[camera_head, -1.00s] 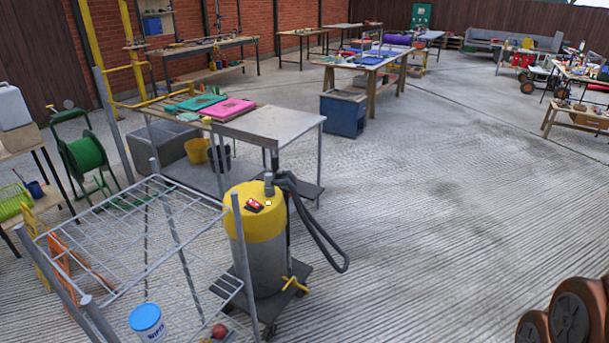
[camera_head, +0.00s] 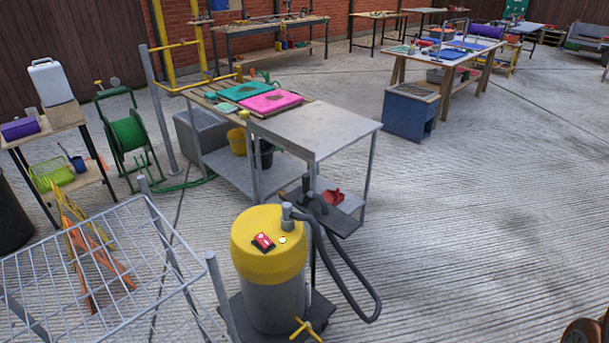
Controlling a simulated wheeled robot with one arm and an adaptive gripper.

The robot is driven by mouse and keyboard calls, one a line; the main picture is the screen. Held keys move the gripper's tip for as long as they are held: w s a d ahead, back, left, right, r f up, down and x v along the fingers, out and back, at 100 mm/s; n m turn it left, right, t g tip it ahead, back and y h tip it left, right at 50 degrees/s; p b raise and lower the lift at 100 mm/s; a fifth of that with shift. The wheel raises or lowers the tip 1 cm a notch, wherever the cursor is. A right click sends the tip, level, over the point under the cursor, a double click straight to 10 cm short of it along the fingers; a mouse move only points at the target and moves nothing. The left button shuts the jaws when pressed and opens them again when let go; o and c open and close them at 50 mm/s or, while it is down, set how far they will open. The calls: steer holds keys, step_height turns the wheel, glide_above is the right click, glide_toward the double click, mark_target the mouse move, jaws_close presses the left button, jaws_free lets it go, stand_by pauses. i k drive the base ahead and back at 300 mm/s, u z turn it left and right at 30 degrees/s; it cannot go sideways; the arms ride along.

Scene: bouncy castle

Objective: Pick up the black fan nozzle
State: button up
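I cannot make out a black fan nozzle for certain in the head view. Dark parts and a black hose (camera_head: 352,284) show on and beside a yellow-topped grey vacuum drum (camera_head: 270,257) at the lower middle. I cannot tell whether any of these dark parts is the nozzle. My gripper is not in view.
A wire rack (camera_head: 95,265) fills the lower left. A green hose reel (camera_head: 128,134) stands at left. Ribbed concrete floor at right is open. A workbench (camera_head: 455,68) stands farther back.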

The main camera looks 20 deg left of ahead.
mark_target(306, 195)
steer(key=u, duration=0.55)
steer(key=i, duration=1.05)
steer(key=u, duration=1.5)
steer(key=i, duration=0.55)
steer(key=u, duration=0.5)
